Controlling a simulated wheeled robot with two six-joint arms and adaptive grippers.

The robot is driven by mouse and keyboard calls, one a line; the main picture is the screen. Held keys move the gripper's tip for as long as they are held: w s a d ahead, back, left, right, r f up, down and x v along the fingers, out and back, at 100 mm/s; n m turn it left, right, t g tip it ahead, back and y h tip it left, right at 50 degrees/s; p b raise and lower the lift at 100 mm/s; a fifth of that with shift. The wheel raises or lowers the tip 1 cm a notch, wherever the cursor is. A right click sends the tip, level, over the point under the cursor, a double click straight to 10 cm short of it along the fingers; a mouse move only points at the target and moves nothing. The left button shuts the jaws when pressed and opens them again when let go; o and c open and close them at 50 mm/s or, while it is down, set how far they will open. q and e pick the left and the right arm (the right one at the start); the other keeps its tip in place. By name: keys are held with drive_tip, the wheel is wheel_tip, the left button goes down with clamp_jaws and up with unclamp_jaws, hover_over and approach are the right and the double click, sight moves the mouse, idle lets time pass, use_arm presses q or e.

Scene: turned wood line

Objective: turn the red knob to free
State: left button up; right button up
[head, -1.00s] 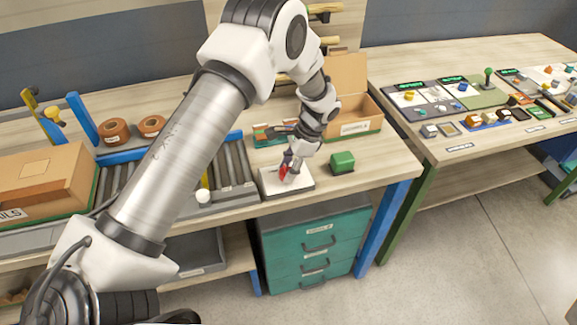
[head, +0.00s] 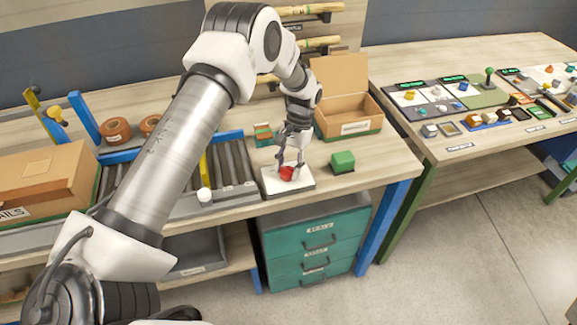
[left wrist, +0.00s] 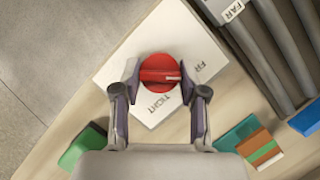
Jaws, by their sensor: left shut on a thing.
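The red knob (head: 287,174) sits on a white plate (head: 301,186) near the front edge of the bench. In the left wrist view the knob (left wrist: 160,66) is round with a raised bar lying roughly across the picture. A pale mark is at the bar's right end, toward the partly hidden "FR" lettering (left wrist: 197,68). The "TIGHT" lettering (left wrist: 160,105) is below the knob. My left gripper (head: 289,166) points down over the knob; in the wrist view its fingers (left wrist: 160,80) are at both ends of the bar, shut on it. My right gripper is out of view.
A green block (head: 342,161) stands just right of the plate. An open cardboard box (head: 347,130) is behind it, a roller conveyor (head: 222,163) to the left. Teal drawers (head: 316,240) are below the bench. A second table (head: 480,150) with small items is at right.

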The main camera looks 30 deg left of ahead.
use_arm(q)
drive_tip(key=shift+s+f+n, duration=0.1)
drive_tip(key=shift+f+n, duration=0.05)
drive_tip(key=shift+n, duration=0.15)
drive_tip(key=o, duration=1.1)
drive_tip(key=shift+o, duration=0.2)
drive_tip(key=shift+r, duration=0.2)
drive_tip(key=v, duration=1.1)
drive_tip(key=shift+w+r, duration=0.25)
drive_tip(key=shift+r, duration=0.1)
drive_tip(key=shift+a, duration=0.1)
